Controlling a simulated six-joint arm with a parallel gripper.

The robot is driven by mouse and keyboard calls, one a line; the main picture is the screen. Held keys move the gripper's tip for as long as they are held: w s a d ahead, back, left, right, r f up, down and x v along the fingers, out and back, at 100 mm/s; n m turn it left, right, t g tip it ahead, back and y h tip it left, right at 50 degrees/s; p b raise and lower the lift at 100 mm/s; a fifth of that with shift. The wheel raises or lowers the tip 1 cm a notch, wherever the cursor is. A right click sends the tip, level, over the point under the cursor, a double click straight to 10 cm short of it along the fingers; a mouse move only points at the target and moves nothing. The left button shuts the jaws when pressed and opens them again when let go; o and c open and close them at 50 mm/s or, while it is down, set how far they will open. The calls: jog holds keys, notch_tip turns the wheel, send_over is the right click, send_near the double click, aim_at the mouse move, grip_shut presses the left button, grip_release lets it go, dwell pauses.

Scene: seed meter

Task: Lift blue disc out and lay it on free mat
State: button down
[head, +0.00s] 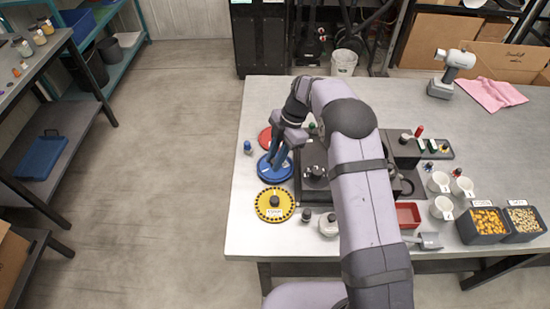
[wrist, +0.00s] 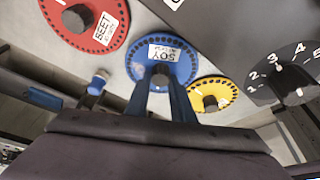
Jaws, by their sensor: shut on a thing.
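The blue disc (head: 267,172) is at the left of the table, in a row between the red disc (head: 265,137) and the yellow disc (head: 274,204). In the wrist view the blue disc (wrist: 182,58) has a ring of small holes, a white SOY label and a dark central hub (wrist: 160,74). My gripper (wrist: 160,84) is shut on that hub; in the head view the gripper (head: 277,158) comes down over the disc. I cannot tell whether the disc touches the surface under it. No bare mat can be made out.
The dark meter (head: 314,172) stands just right of the discs; its numbered dial (wrist: 296,76) shows in the wrist view. A small blue-topped item (head: 247,147) stands left of the discs. Cups, a red tray (head: 408,214) and seed bins are at the right. The back left tabletop is clear.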

jog(key=shift+f+b, duration=0.35)
jog(key=shift+f, duration=0.1)
jog(key=c, duration=1.2)
grip_release()
jog(key=shift+r, duration=0.2)
jog(key=shift+r+p, duration=1.45)
jog(key=shift+r, duration=1.4)
